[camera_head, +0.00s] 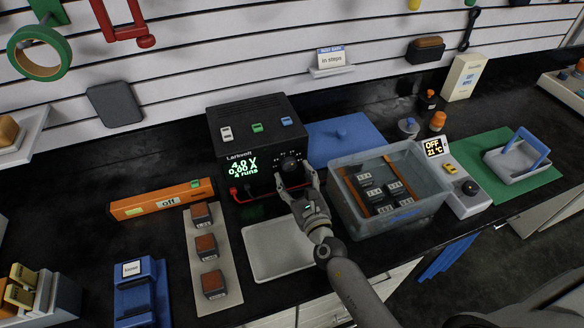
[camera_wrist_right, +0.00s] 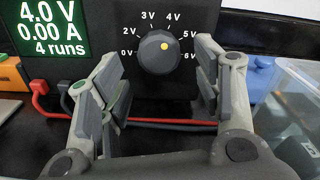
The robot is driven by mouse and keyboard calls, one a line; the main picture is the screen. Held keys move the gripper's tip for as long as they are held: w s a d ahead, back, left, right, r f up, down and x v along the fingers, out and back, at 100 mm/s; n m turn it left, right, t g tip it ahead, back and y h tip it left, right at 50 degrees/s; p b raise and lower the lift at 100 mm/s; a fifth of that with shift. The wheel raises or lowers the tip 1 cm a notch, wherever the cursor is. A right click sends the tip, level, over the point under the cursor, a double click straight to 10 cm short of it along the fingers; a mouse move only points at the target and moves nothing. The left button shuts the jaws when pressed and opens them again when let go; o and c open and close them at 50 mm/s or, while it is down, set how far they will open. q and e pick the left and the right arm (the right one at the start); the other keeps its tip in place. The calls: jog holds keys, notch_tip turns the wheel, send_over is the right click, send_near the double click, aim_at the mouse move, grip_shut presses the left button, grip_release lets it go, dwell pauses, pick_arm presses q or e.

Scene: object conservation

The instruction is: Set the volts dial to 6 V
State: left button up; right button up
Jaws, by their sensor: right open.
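The volts dial (camera_wrist_right: 158,52) is a round dark knob on the front of the black power supply (camera_head: 257,119). Its yellow mark points up and right, toward the 4V label. The 6V label (camera_wrist_right: 190,56) is at the lower right of the scale. The green display (camera_head: 240,168) reads 4.0 V and 0.00 A. The dial also shows in the head view (camera_head: 290,163). My right gripper (camera_head: 295,181) is open in front of it; in the wrist view its fingers (camera_wrist_right: 158,75) stand on either side of the knob, apart from it. My left gripper is not in view.
Red and dark leads (camera_wrist_right: 170,123) run along below the dial. A clear bin (camera_head: 375,225) with dark blocks stands close to the right of my gripper. A white tray (camera_head: 275,262) lies in front of the supply. An orange level-like bar (camera_head: 140,207) lies to the left.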

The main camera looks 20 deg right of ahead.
jog(key=shift+w, duration=1.4)
jog(key=c, duration=1)
